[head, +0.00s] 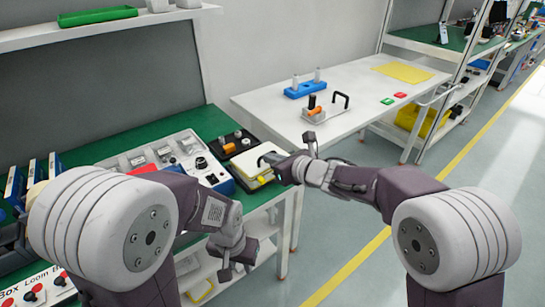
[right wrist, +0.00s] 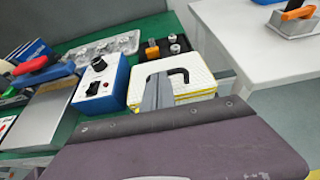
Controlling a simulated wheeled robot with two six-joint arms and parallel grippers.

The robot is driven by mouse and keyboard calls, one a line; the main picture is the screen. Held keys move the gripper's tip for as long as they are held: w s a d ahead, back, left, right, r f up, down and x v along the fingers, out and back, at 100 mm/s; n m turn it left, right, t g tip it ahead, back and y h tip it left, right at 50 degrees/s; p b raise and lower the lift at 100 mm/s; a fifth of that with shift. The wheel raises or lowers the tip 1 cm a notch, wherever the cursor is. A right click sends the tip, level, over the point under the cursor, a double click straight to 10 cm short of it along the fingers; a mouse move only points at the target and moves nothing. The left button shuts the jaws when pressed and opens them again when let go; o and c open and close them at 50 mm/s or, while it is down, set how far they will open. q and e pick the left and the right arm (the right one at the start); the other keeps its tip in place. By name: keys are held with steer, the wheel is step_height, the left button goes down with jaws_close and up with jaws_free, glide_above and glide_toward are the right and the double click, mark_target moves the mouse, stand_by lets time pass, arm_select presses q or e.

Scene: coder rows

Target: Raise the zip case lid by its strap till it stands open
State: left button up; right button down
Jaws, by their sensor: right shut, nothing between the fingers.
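The zip case (head: 246,161) looks like a flat white and yellow box at the right end of the green bench. In the right wrist view its pale top with a fine grid and its yellow sides (right wrist: 196,92) show. A black loop, which looks like the strap (right wrist: 181,72), stands at the top. The lid looks down, though my gripper covers part of it. My right gripper (head: 268,160) is shut and empty, right at the case's right side; contact with the strap cannot be told. My left gripper (head: 236,266) hangs low in front of the bench, away from the case; its fingers are unclear.
A blue box with a black knob (right wrist: 101,88) stands close left of the case. A dark block with metal pegs (head: 235,141) is just behind it. A white table (head: 345,85) stands to the right, across a gap.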

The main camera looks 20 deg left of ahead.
steer(key=shift+w+a+r+g+h+p, duration=0.2)
steer(key=shift+r+p, duration=0.25)
steer(key=shift+p, duration=1.1)
steer(key=shift+w+a+r+g+h+p, duration=0.15)
steer(key=shift+r+h+p, duration=0.25)
steer(key=shift+p, duration=1.1)
steer(key=shift+a+r+g+h+p, duration=0.1)
steer(key=shift+r+g+h+p, duration=0.25)
steer(key=shift+p, duration=1.2)
steer(key=shift+f, duration=0.15)
